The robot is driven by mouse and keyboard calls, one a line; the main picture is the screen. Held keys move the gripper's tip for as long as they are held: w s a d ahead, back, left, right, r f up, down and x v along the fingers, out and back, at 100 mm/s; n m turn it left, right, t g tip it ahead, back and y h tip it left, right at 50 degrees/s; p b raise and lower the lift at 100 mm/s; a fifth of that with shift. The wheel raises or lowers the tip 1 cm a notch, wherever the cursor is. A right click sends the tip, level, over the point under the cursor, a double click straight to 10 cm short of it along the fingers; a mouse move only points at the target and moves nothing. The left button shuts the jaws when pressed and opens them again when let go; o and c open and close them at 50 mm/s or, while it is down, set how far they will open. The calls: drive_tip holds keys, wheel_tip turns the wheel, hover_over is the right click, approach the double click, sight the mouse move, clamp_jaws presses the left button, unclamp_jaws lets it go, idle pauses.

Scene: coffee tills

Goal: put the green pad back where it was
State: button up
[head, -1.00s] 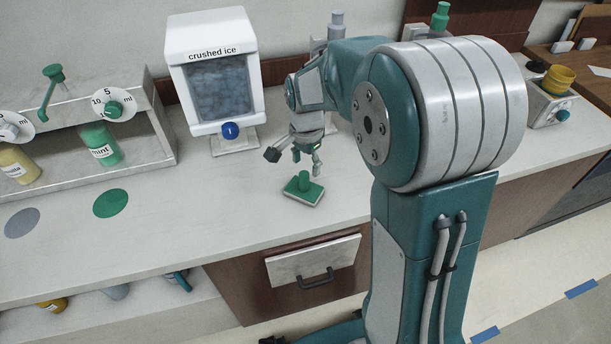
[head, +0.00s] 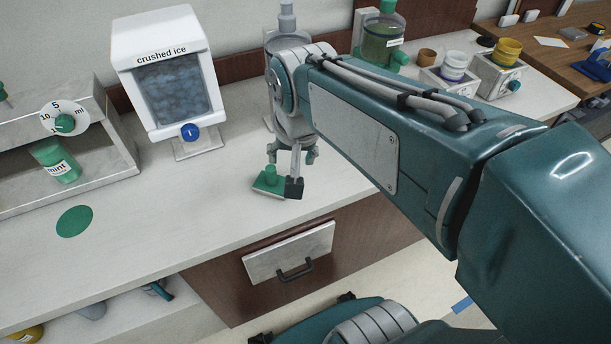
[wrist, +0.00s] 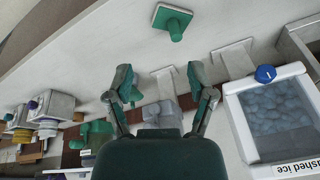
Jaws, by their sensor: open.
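The green pad (head: 270,184) is a flat block with a green top and an upright green knob. My gripper (head: 300,170) is open and empty beside the pad. In the head view one finger overlaps the pad's right side; I cannot tell if it touches. In the wrist view the open fingers (wrist: 160,84) are apart from the pad. A flat green disc (head: 74,221) marks the counter at the left.
The crushed ice dispenser (head: 170,75) stands behind the pad. A green-filled dispenser (head: 380,42) and cups (head: 455,65) stand at the back right. The counter between pad and disc is clear.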

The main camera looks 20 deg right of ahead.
drive_tip(key=s+n+t, duration=0.2)
drive_tip(key=s+n, duration=0.2)
drive_tip(key=s, duration=0.4)
drive_tip(key=shift+n, duration=0.3)
drive_tip(key=shift+w, duration=0.1)
idle(0.6)
